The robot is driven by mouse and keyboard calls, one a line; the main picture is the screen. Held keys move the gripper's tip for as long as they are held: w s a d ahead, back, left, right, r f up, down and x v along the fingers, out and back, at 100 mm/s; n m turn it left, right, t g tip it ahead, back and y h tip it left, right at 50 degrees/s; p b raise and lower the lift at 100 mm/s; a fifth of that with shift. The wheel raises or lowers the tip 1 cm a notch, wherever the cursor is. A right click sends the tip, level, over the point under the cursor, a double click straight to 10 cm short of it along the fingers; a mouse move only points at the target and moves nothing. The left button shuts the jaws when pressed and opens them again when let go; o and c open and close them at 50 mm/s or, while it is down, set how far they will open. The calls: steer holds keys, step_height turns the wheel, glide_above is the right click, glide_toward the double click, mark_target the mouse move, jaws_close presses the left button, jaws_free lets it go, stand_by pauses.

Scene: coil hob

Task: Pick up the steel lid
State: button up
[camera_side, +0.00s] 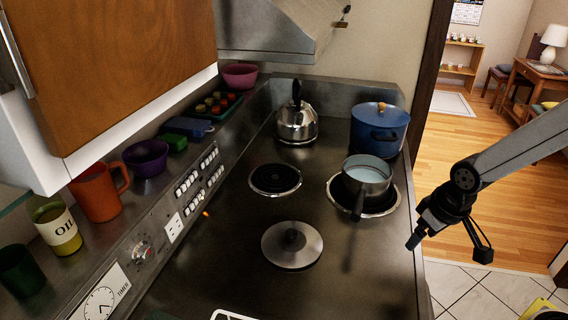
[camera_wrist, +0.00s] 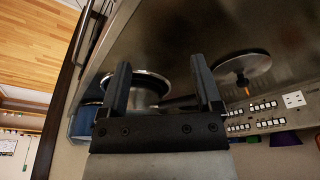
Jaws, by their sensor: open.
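The steel lid (camera_side: 292,246) is a flat round disc with a dark knob. It lies on the front part of the hob in the side view. In the wrist view the lid (camera_wrist: 242,68) shows at the upper right, beyond the right finger. My gripper (camera_side: 416,238) hangs above the right edge of the hob, well to the right of the lid and apart from it. In the wrist view my gripper (camera_wrist: 158,82) has its two fingers spread, with nothing held between them.
A saucepan (camera_side: 367,176) stands on the right coil, its handle pointing toward the lid. A blue pot (camera_side: 380,128) and a kettle (camera_side: 297,122) stand at the back. An empty coil (camera_side: 275,179) lies behind the lid. The hob around the lid is mostly clear.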

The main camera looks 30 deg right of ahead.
steer(key=shift+w+v, duration=0.55)
steer(key=shift+v, duration=1.9)
steer(key=m+g, duration=0.3)
steer(key=m, duration=1)
glide_above(293, 231)
steer(key=shift+f, duration=2.7)
steer(key=shift+f, duration=0.15)
steer(key=shift+f, duration=1.15)
steer(key=shift+f, duration=0.15)
